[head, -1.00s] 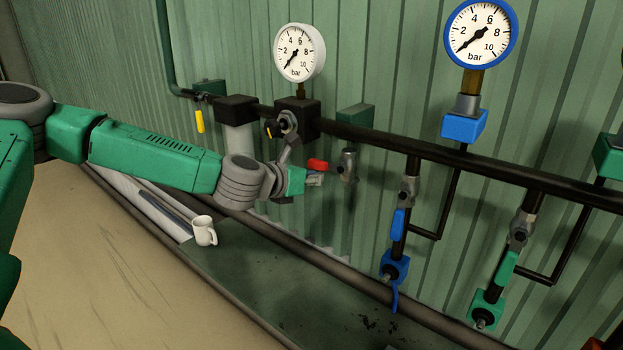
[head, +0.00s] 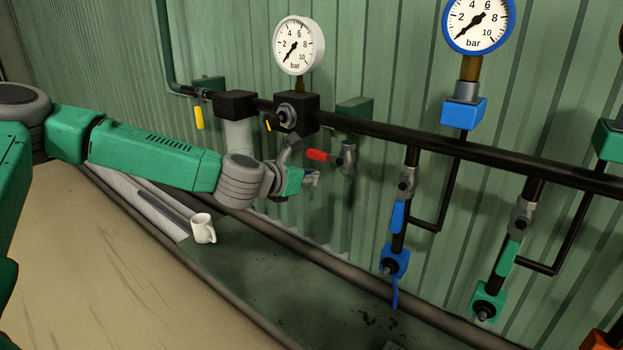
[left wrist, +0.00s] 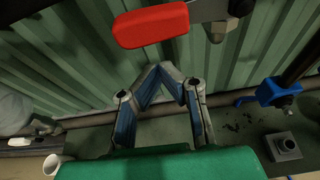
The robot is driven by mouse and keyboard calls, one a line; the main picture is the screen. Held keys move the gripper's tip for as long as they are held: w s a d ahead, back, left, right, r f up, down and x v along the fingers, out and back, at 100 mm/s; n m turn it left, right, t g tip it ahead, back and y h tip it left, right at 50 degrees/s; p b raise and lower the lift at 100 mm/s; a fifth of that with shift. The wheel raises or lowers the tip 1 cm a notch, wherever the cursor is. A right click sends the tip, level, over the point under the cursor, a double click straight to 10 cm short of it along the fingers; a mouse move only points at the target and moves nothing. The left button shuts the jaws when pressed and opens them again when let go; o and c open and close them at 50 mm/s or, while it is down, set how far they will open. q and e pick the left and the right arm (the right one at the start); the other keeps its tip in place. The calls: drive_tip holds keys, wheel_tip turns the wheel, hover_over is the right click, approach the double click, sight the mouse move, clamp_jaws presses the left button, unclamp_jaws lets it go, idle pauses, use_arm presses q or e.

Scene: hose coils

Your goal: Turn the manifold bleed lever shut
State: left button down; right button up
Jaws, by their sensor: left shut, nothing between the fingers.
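The red lever (head: 317,155) sticks out to the left from a grey metal valve (head: 346,160), which hangs below the dark manifold pipe (head: 395,144). My left gripper (head: 312,178) is just below the lever, apart from it in the head view. In the left wrist view the red lever (left wrist: 152,25) crosses the top, beyond the fingertips. The left fingers (left wrist: 172,73) are closed together with nothing between them. I cannot tell whether they touch the lever. My right gripper is not in view.
A white gauge (head: 298,45) and a blue-rimmed gauge (head: 479,24) stand above the pipe. Blue (head: 397,217) and green (head: 508,257) valve handles hang to the right. A yellow handle (head: 199,118) hangs at left.

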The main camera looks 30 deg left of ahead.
use_arm(q)
drive_tip(key=f+p+v, duration=0.1)
drive_tip(key=v, duration=0.8)
drive_tip(key=shift+s+p, duration=0.3)
drive_tip(key=shift+s, duration=0.2)
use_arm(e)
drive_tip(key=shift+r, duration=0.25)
use_arm(q)
drive_tip(key=shift+d, duration=0.15)
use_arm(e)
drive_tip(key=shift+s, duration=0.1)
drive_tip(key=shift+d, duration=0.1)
